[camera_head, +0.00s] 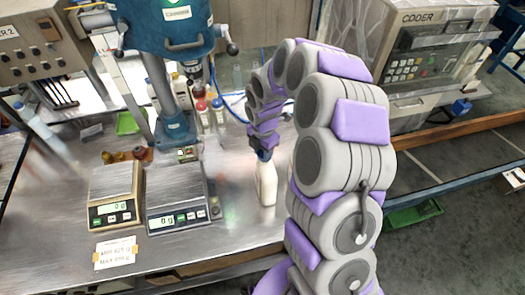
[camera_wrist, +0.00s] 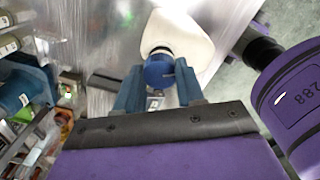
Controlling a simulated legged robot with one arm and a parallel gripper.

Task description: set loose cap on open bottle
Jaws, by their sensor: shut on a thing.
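A white bottle (camera_head: 266,186) stands upright on the metal bench in the head view. In the wrist view the bottle (camera_wrist: 182,38) shows its white body beyond the cap. A blue cap (camera_wrist: 158,68) sits between the blue fingers of my gripper (camera_wrist: 159,80), which is shut on it. The cap is at the bottle's mouth, with a rim of the neck showing beside it. I cannot tell whether it is seated or only close above. In the head view my gripper (camera_head: 263,152) is directly above the bottle and mostly hides the cap.
Two scales (camera_head: 115,195) (camera_head: 178,200) stand to the left of the bottle. A blue press (camera_head: 177,130) and several small bottles (camera_head: 211,112) stand behind. A grey coder machine (camera_head: 425,65) is at the right. The bench around the bottle's front is clear.

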